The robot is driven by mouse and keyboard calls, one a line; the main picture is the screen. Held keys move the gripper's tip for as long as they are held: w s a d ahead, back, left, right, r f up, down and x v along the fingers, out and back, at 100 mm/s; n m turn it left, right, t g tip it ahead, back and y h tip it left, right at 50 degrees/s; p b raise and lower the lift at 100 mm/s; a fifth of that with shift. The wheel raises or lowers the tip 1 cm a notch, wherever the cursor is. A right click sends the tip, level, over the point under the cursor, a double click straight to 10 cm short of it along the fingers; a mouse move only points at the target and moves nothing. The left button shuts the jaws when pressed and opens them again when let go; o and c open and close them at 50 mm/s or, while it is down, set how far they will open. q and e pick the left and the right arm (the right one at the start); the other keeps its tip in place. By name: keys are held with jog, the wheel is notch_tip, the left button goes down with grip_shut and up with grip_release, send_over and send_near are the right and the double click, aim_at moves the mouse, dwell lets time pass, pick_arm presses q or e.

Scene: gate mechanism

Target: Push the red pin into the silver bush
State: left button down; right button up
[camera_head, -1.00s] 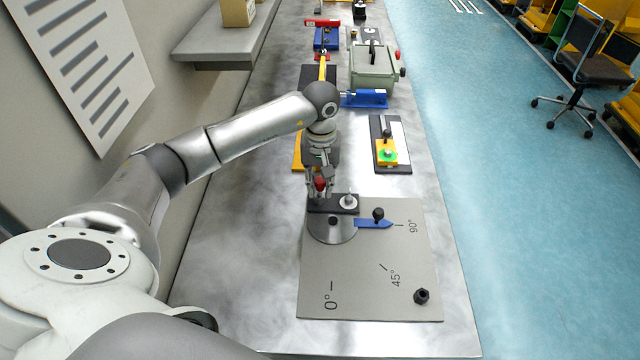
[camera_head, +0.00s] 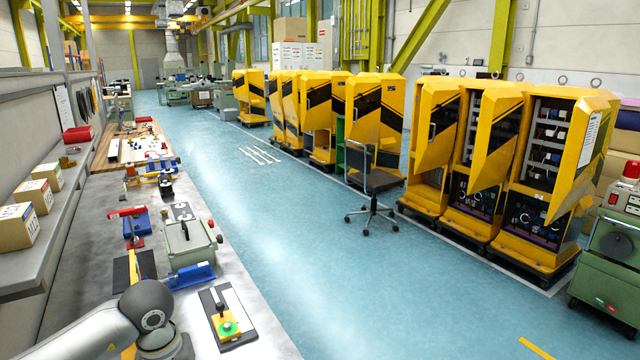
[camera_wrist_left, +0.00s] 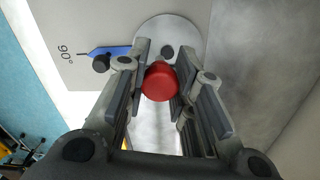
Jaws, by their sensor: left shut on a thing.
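In the left wrist view, the red pin (camera_wrist_left: 160,84) shows its round red head between the two fingers. My left gripper (camera_wrist_left: 163,62) is shut on it. Beyond the fingertips is a round silver plate (camera_wrist_left: 158,25) with a dark knob (camera_wrist_left: 167,51) on it. I cannot make out the silver bush in either current view, nor how far the pin is in it. In the head view, my left arm is at the bottom left and its gripper is below the picture edge. My right gripper is in neither view.
A blue pointer (camera_wrist_left: 104,52) with a black knob lies by the 90° mark. In the head view, a black-and-white plate with a yellow block (camera_head: 228,326), a blue clamp (camera_head: 190,275) and a green-grey box (camera_head: 188,245) stand along the bench. Open blue floor lies right.

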pick_arm(q)
jog(key=s+d+r+m, duration=0.3)
jog(key=s+d, duration=0.2)
jog(key=s, duration=0.4)
jog(key=shift+s+r, duration=0.15)
jog(key=shift+s, duration=0.2)
jog(key=shift+w, duration=0.1)
